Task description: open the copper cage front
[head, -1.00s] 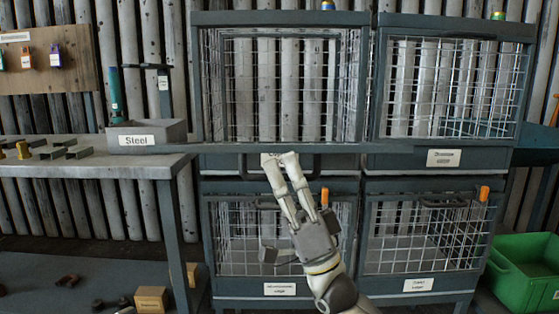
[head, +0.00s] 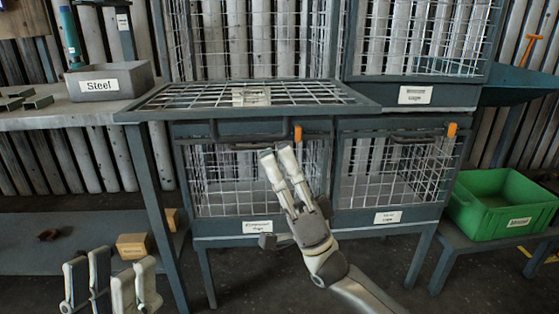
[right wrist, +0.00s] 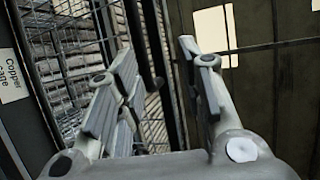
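A dark bar handle (head: 235,138) hangs under the front's near edge. My right gripper (head: 277,150) is at this handle, fingers pointing up and forward. In the right wrist view its fingers (right wrist: 160,80) are spread, with a dark bar beyond the gap; contact is unclear. My left gripper (head: 111,272) is low at the left, fingers up, apart and empty.
Two lower cages with orange latches (head: 297,133) are shut below, and another shut cage stands upper right. A bench with a grey Steel bin (head: 110,82) is at the left. A green bin (head: 503,203) stands at the right. Floor before the cages is clear.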

